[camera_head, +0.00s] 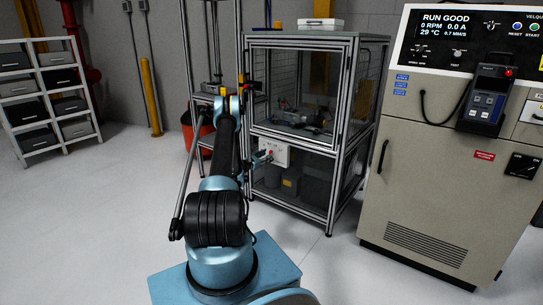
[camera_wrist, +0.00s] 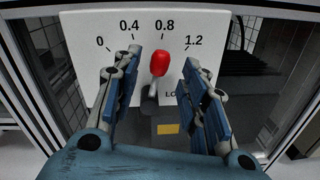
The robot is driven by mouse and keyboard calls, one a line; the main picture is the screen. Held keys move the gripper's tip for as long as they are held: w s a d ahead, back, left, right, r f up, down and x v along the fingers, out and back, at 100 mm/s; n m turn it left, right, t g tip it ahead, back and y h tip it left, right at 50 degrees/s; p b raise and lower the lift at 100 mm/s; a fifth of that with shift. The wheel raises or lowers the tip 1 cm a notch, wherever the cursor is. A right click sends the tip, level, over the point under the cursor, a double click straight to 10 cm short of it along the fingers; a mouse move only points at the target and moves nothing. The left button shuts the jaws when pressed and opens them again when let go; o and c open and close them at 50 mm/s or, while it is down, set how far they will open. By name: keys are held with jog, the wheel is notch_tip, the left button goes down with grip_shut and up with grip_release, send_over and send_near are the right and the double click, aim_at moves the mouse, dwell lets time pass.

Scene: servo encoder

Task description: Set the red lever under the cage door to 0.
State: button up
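The red lever (camera_wrist: 159,64) has a red knob on a short metal stem, on a white plate (camera_wrist: 84,27) marked 0, 0.4, 0.8 and 1.2. The knob leans slightly right of upright, towards the 0.8 mark. The 0 mark is at the far left of the scale. My gripper (camera_wrist: 160,70) is open, with one blue-padded finger on each side of the lever and visible gaps to the knob. In the head view the white plate (camera_head: 281,152) sits below the cage door (camera_head: 295,88), with my gripper (camera_head: 260,160) in front of it.
The framed cage holds equipment behind its door. Dark machinery with a yellow label (camera_wrist: 168,128) lies below the plate. A beige control cabinet (camera_head: 425,190) stands to the right and a white shelf rack (camera_head: 48,95) far left. A red bucket (camera_head: 190,130) stands behind my arm. The floor left is clear.

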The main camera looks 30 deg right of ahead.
aim_at(270, 153)
jog(key=shift+x, duration=2.45)
jog(key=shift+c, duration=0.6)
